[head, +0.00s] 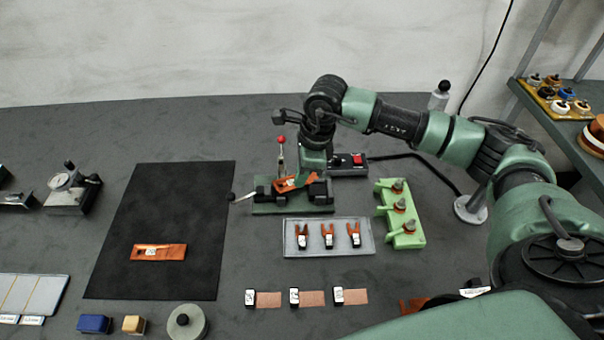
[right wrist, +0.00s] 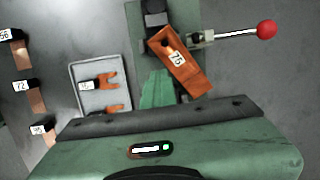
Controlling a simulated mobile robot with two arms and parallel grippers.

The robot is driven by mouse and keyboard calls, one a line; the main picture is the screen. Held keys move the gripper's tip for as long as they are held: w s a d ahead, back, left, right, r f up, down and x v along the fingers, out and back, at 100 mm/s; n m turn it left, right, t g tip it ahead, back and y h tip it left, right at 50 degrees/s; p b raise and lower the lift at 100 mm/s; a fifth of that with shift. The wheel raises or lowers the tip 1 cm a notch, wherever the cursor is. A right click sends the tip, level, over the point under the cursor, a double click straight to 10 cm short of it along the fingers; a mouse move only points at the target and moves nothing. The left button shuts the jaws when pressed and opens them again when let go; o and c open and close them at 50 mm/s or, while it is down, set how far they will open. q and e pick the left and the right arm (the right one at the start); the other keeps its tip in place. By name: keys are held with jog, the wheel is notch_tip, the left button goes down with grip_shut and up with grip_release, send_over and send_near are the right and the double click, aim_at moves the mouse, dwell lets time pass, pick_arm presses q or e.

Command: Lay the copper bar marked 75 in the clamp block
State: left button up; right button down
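The copper bar marked 75 (head: 297,183) is at the clamp block (head: 290,209), between and over its dark jaws. It lies aslant to the block, as the right wrist view of the bar (right wrist: 190,72) shows clearly. My right gripper (head: 310,173) is down at the bar's right end and appears shut on it; the fingertips are partly hidden. I cannot tell whether the bar touches the block. The block's lever ends in a red ball (right wrist: 266,30). My left gripper is not in view.
Another copper bar (head: 172,252) lies on a black mat (head: 180,205) at left. A grey tray (head: 315,251) with forked copper pieces is in front of the block. A green rack (head: 412,240) stands to its right. Labelled copper strips (head: 268,299) lie nearer the front.

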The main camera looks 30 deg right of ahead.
jog(key=shift+s+a+r+m+g+h+p, duration=0.3)
jog(key=shift+a+m+p, duration=0.2)
jog(key=shift+m+p, duration=0.3)
jog(key=shift+s+a+r+m+g+h+p, duration=0.15)
jog(key=shift+a+r+m+g+h+p, duration=0.25)
jog(key=shift+a+m+p, duration=0.35)
jog(key=shift+s+a+r+m+g+h+p, duration=0.35)
jog(key=shift+m+p, duration=0.2)
jog(key=shift+m, duration=0.4)
jog(key=shift+w+a+r+m+g+h+p, duration=0.1)
jog(key=shift+a+r+m+g+h+p, duration=0.15)
jog(key=shift+a+m, duration=0.25)
jog(key=shift+w+a+r+m+g+h+p, duration=0.1)
jog(key=shift+w+a+m+g+p, duration=0.1)
jog(key=shift+a+m+g, duration=0.25)
jog(key=shift+w+a+r+m+g+h+p, duration=0.15)
jog(key=shift+a+m+h+p, duration=0.15)
jog(key=shift+m, duration=0.25)
jog(key=shift+s+a+m, duration=0.1)
jog(key=shift+a+m, duration=0.15)
jog(key=shift+m, duration=0.05)
jog(key=shift+a+r+m+g, duration=0.15)
jog(key=shift+a+m+g, duration=0.1)
jog(key=shift+m+g, duration=0.05)
jog(key=shift+a+r+m+g, duration=0.3)
jog(key=shift+a+m+g, duration=0.3)
jog(key=shift+a+m, duration=0.25)
jog(key=shift+r, duration=0.25)
dwell(1.0)
dwell(0.3)
